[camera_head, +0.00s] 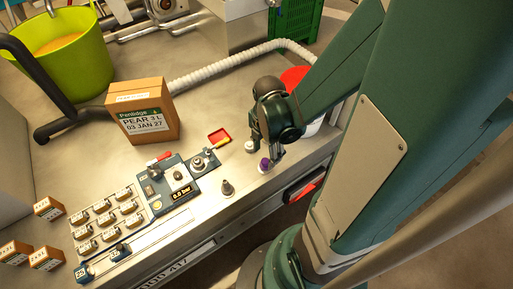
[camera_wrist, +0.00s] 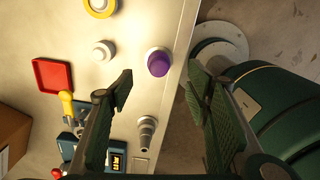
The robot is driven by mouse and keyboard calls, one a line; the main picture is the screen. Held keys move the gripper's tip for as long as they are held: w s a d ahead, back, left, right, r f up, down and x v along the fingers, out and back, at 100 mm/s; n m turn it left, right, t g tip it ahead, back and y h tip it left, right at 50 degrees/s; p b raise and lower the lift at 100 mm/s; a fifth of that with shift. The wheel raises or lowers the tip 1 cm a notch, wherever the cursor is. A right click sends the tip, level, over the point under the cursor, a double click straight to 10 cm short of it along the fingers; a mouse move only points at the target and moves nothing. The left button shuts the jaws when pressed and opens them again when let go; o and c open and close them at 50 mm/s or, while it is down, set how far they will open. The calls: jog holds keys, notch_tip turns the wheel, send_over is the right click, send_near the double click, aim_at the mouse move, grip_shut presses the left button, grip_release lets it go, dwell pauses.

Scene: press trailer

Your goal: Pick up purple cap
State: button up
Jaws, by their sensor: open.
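The purple cap (camera_head: 264,163) sits on a pale round base near the front edge of the metal bench. In the wrist view the purple cap (camera_wrist: 158,64) shows between the lines of my two fingers, just ahead of the fingertips. My gripper (camera_wrist: 160,80) is open and empty, with one finger on each side of the cap's line. In the head view my gripper (camera_head: 267,150) points down right at the cap and partly covers the area around it. I cannot tell the exact gap between fingertips and cap.
A grey stepped post (camera_head: 227,188) stands left of the cap, and a white knob (camera_head: 250,147) behind it. A small red tray (camera_head: 219,136) and the gauge panel (camera_head: 170,185) lie further left. A cardboard box (camera_head: 143,110) stands behind. The bench edge is close by.

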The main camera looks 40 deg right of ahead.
aim_at(265, 161)
jog(key=shift+f, duration=0.15)
jog(key=shift+f+b, duration=0.5)
jog(key=shift+f, duration=0.65)
jog(key=shift+w+f+b, duration=0.1)
jog(key=shift+f+b, duration=1.15)
jog(key=shift+f, duration=1.35)
jog(key=c, duration=1)
